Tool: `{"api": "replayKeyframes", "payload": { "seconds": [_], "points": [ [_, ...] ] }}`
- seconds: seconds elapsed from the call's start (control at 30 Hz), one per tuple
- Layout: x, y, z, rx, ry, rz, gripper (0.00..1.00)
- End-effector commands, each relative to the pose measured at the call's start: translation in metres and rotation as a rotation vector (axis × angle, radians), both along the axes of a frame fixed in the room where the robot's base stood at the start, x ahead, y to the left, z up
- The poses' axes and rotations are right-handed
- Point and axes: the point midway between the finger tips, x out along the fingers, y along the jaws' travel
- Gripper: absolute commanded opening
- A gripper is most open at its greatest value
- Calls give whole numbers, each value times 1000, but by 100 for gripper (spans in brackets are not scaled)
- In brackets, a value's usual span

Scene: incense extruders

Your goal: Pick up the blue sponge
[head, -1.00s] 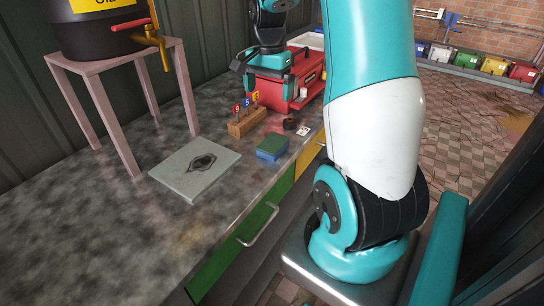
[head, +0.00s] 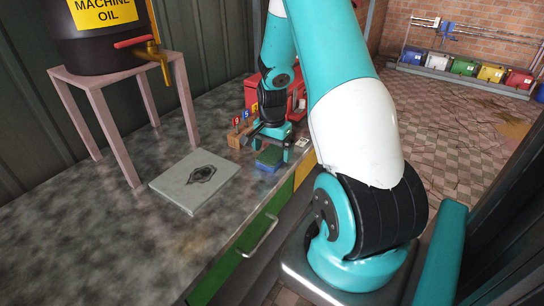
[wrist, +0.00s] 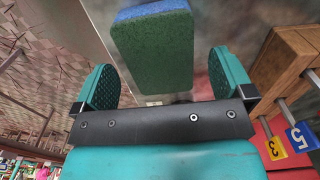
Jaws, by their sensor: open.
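The blue sponge (head: 269,160) has a green top layer and lies on the counter (head: 110,230), right of the grey slab. My gripper (head: 270,148) is just above and behind it in the head view and hides part of it. In the wrist view the sponge (wrist: 154,45) shows mostly its green face, ahead of and between the two teal fingers of my gripper (wrist: 165,80). The fingers are open and wider apart than the sponge. I see no contact with it.
A wooden holder (wrist: 283,65) with numbered tools stands close beside my gripper. A red toolbox (head: 297,96) is behind. A grey slab (head: 195,180) with a dark mark lies to the left. A pink stand (head: 83,78) carries a machine oil barrel (head: 95,40). The front counter is clear.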

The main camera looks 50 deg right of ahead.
Motion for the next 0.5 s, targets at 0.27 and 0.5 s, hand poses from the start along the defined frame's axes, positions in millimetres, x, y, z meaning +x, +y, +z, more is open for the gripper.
{"api": "replayKeyframes", "payload": {
  "seconds": [0.27,0.5],
  "points": [
    [0,0,-22,-1,-1,0,99],
    [0,0,-22,-1,-1,0,78]
  ]
}}
